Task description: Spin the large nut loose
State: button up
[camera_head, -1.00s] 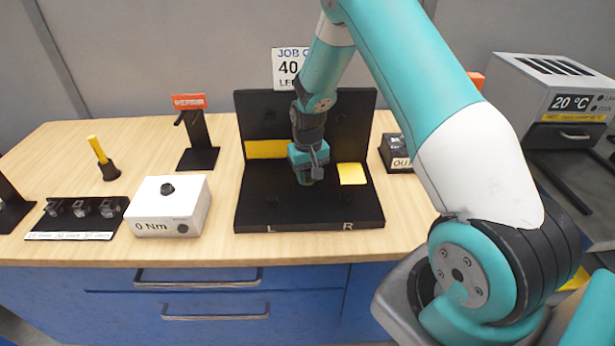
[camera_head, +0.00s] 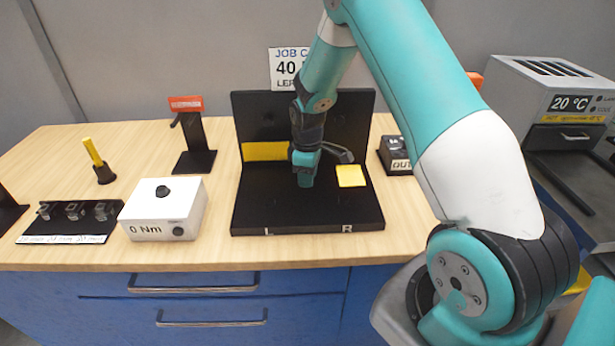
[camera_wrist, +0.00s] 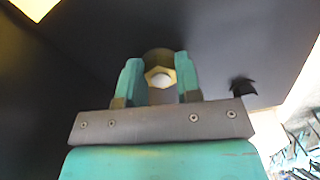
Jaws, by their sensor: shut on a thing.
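The large nut (camera_wrist: 148,71) is a brass-coloured hexagon with a pale round centre, seen in the wrist view. It sits at the dark surface of the black fixture (camera_head: 260,212), between my two teal fingers. My gripper (camera_wrist: 160,86) is shut on the nut, with one finger on each side. In the head view my gripper (camera_head: 305,184) points down at the middle of the fixture's base, and the nut is hidden there. I cannot tell how far the nut is turned on its thread.
A white box reading 0 Nm (camera_head: 145,212) stands left of the fixture. A black stand with a red sign (camera_head: 194,150) is behind it. A yellow square (camera_head: 351,176) lies on the fixture's right. A box marked OUT (camera_head: 400,163) stands further right.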

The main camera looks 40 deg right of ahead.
jog(key=shift+f+n, duration=0.1)
jog(key=shift+n, duration=1.5)
jog(key=o, duration=0.9)
jog(key=shift+w, duration=0.1)
notch_tip(320, 180, up, 17)
jog(key=b, duration=0.2)
jog(key=shift+r+b, duration=0.2)
jog(key=shift+b, duration=0.15)
